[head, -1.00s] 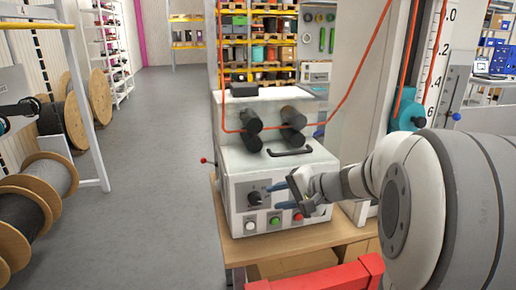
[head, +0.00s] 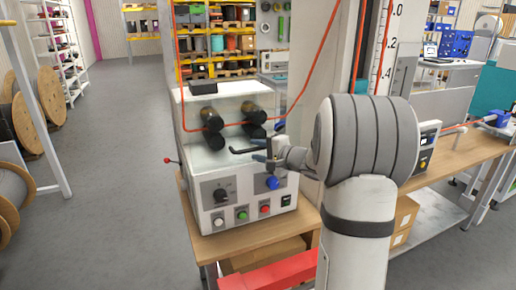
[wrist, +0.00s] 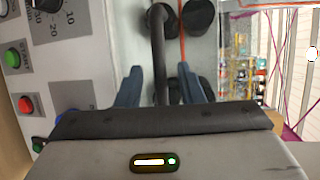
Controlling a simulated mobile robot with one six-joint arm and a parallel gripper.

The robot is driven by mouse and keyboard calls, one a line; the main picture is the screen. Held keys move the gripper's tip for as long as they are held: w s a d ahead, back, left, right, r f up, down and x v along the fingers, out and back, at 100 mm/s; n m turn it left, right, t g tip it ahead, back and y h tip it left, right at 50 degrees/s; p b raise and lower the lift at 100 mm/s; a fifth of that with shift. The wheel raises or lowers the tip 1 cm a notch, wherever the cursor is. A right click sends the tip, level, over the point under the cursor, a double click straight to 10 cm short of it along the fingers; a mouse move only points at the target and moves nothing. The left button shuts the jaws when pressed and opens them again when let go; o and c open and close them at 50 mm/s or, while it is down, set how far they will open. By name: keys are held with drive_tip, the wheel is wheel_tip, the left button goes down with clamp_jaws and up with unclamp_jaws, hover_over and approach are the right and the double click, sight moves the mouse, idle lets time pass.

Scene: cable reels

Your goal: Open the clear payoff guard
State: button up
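The clear payoff guard (head: 232,142) is a see-through cover over the black rollers (head: 212,120) of a pale machine. It looks closed. Its black bar handle (head: 240,151) sticks out at its lower front and also shows in the wrist view (wrist: 159,45). My gripper (head: 267,168) is at the handle's right end. In the wrist view my gripper (wrist: 161,80) is open, with one blue finger on each side of the bar. Gaps show between the bar and both fingers. My wrist hides the near end of the bar.
The machine's front panel has a dial (head: 220,195), a green button (head: 242,214) and a red button (head: 265,208). It stands on a wooden bench (head: 212,247). An orange cable (head: 312,75) runs over the rollers. Reels stand at left; the floor aisle is clear.

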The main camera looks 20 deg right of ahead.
drive_tip(key=shift+w+a, duration=0.1)
drive_tip(key=shift+w, duration=0.05)
drive_tip(key=shift+c, duration=0.2)
clamp_jaws()
idle(0.3)
